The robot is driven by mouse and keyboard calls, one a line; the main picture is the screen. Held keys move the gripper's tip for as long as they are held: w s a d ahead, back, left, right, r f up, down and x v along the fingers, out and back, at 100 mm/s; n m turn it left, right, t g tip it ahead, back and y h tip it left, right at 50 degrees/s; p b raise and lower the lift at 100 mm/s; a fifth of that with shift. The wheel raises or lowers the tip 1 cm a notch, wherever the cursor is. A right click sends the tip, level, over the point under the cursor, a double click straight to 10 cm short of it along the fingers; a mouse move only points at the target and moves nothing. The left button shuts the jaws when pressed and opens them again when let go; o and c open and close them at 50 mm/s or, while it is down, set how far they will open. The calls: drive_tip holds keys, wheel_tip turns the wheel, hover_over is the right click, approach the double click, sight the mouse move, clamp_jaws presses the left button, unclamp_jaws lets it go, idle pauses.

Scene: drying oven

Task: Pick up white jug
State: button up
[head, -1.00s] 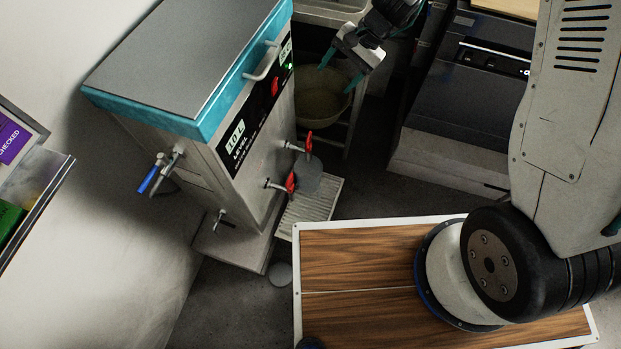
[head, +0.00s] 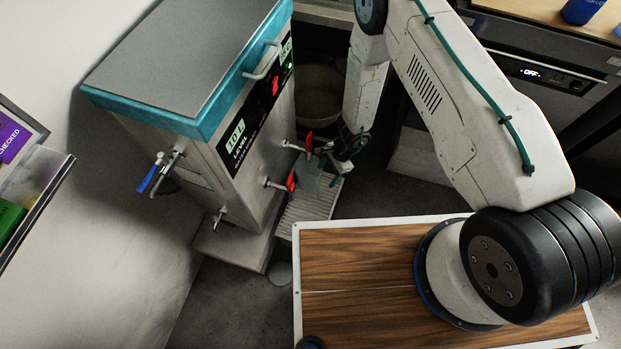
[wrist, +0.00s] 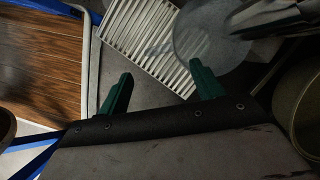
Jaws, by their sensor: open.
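A round, pale grey vessel (head: 307,181) stands on the slatted drip tray (head: 321,204) below the red-handled taps; I cannot tell for sure that it is the white jug. In the wrist view the vessel (wrist: 205,42) is a blurred, pale round shape over the slats (wrist: 150,42), partly covered by the tap at the upper right. My gripper (head: 338,167) is just right of the taps and vessel in the head view. Its green fingers (wrist: 161,69) are apart with nothing between them. The right finger overlaps the vessel's lower edge in the wrist view; contact is not clear.
The steel dispenser (head: 190,110) with a teal-rimmed lid stands left of the tray, its red-handled tap (head: 291,181) sticking out close by. A round basin (head: 318,95) sits behind. My wooden-topped base (head: 350,260) is in front. Dark floor shows right of the tray.

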sight(318, 186)
drive_tip(key=x, duration=0.9)
drive_tip(key=shift+s+a+f, duration=0.1)
drive_tip(key=shift+s+a, duration=0.05)
drive_tip(key=shift+s, duration=0.05)
clamp_jaws()
